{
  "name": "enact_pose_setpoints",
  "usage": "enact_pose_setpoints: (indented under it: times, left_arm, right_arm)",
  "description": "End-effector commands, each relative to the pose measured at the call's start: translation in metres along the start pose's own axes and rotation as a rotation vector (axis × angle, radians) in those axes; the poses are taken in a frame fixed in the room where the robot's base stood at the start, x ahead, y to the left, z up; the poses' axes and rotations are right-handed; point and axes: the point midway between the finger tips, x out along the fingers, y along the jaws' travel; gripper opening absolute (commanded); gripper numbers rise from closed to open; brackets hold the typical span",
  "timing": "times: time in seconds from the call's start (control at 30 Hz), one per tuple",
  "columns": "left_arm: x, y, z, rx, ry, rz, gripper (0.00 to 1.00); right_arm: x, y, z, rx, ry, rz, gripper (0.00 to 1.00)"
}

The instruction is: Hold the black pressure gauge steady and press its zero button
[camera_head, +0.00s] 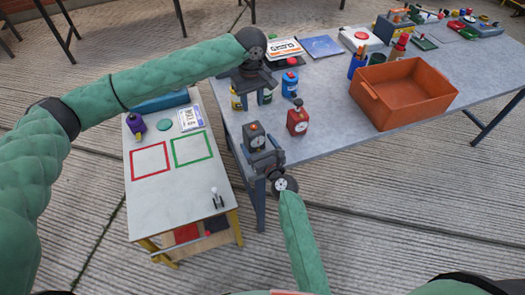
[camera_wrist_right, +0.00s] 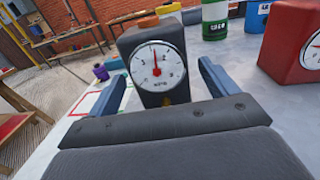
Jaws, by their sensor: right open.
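The black pressure gauge (camera_head: 254,135) stands upright near the left end of the long grey table. Its white dial with a red needle faces the camera in the right wrist view (camera_wrist_right: 158,66). My right gripper (camera_head: 263,157) is open in front of the gauge. In the right wrist view its fingers (camera_wrist_right: 162,90) stand apart on either side of the gauge's lower part, with gaps showing. My left gripper (camera_head: 253,98) points down above and behind the gauge, its fingers apart with nothing seen between them.
A red gauge (camera_head: 297,119) stands close right of the black one. A blue container (camera_head: 290,86) and cans stand behind. An orange bin (camera_head: 404,92) lies farther right. A small side table (camera_head: 150,190) with red and green squares stands left.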

Motion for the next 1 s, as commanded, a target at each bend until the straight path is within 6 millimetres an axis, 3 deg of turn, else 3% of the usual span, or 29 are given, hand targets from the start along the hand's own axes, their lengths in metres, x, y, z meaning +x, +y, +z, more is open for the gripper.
enact_pose_setpoints:
  times: [0.3, 0.67, 1.0]
  left_arm:
    - [0.0, 0.0, 0.0, 0.0, 0.0, 0.0, 0.36]
    - [0.0, 0.0, 0.0, 0.0, 0.0, 0.0, 0.36]
    - [0.0, 0.0, 0.0, 0.0, 0.0, 0.0, 0.34]
  right_arm:
    - [0.034, 0.0, 0.0, -0.001, 0.0, 0.0, 0.85]
    - [0.038, 0.0, 0.0, -0.002, 0.0, 0.0, 0.85]
    - [0.038, 0.0, 0.0, -0.002, 0.0, 0.0, 0.25]
